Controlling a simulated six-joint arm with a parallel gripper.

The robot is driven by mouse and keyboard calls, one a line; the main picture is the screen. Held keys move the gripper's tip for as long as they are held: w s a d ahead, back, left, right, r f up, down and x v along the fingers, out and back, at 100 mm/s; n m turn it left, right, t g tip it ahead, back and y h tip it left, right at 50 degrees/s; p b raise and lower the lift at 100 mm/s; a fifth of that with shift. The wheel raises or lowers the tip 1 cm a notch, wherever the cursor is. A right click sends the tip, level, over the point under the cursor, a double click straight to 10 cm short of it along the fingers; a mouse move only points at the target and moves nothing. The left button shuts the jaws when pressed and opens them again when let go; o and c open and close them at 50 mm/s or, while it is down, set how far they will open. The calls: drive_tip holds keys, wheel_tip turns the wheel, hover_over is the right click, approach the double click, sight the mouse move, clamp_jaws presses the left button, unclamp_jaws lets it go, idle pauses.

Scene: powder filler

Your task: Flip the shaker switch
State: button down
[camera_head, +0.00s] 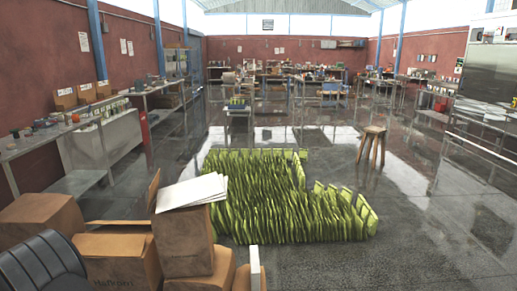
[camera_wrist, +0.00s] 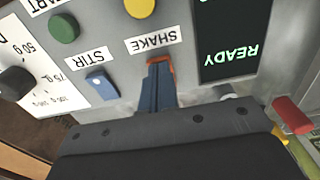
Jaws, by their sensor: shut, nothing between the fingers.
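In the wrist view, the control panel appears upside down. The "SHAKE" label (camera_wrist: 154,40) sits near the top middle. My gripper (camera_wrist: 158,72) is shut, with its narrow blue-grey fingers directly at this label. A small orange-red edge shows at the fingertips; I cannot tell whether it is part of the shaker switch. The fingers hide most of the area where that switch would be, so its position and any contact cannot be told. The blue stir switch (camera_wrist: 101,84) is beside the fingers, to their left, by the "STIR" label. The gripper does not show in the head view.
A green button (camera_wrist: 64,27), a yellow button (camera_wrist: 140,7) and a black knob (camera_wrist: 14,83) are on the panel. A screen (camera_wrist: 229,45) reads "READY". A red part (camera_wrist: 292,115) sticks out at right. The head view shows cardboard boxes (camera_head: 120,262) and green bags (camera_head: 270,200).

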drive_tip(key=shift+f, duration=0.1)
drive_tip(key=shift+r, duration=3.5)
drive_tip(key=shift+f, duration=3.45)
drive_tip(key=shift+r, duration=0.1)
